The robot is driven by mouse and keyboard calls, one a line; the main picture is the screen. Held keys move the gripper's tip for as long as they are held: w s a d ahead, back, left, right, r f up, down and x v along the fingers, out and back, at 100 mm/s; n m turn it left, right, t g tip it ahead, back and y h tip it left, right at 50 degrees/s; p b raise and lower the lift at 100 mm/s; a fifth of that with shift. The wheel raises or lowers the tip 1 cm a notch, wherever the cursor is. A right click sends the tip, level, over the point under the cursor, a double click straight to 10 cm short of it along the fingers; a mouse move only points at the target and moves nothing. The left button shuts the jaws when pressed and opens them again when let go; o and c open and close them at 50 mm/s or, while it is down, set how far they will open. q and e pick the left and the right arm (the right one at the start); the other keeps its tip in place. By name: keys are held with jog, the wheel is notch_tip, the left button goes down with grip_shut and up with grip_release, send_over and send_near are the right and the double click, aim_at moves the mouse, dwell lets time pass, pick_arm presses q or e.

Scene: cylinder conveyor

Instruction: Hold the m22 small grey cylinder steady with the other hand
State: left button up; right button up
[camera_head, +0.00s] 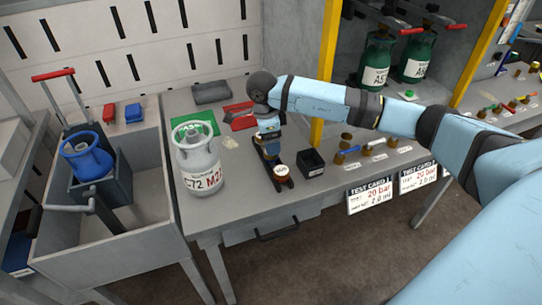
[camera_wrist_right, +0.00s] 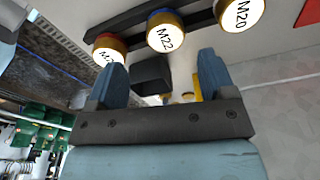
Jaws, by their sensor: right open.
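The small grey cylinder (camera_head: 199,163), marked C72 and M22, stands upright on the grey bench in the head view. No gripper touches it. My right gripper (camera_head: 270,150) is to the right of it, apart from it, over a dark rack (camera_head: 269,171) of round brass-rimmed pieces. In the right wrist view my right gripper (camera_wrist_right: 163,70) is open with nothing between its fingers. Ahead of it are the M22 piece (camera_wrist_right: 166,33) and the M20 piece (camera_wrist_right: 238,12). A third piece (camera_wrist_right: 110,48) has a partly hidden label. My left gripper is not in view.
A black open box (camera_head: 311,163) stands right of the rack. A green mat (camera_head: 196,123) and a dark grey case (camera_head: 211,92) lie behind the cylinder. A trough (camera_head: 140,165) with a blue cylinder (camera_head: 87,157) is at left. Green cylinders (camera_head: 376,60) stand at the back right.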

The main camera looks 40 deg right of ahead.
jog(key=shift+w+d+f, duration=0.15)
jog(key=shift+f, duration=1.35)
jog(key=shift+w+d+f, duration=0.1)
jog(key=shift+d+f, duration=0.05)
jog(key=shift+f, duration=1.3)
jog(key=c, duration=1)
jog(key=shift+r, duration=0.1)
jog(key=shift+c, duration=0.2)
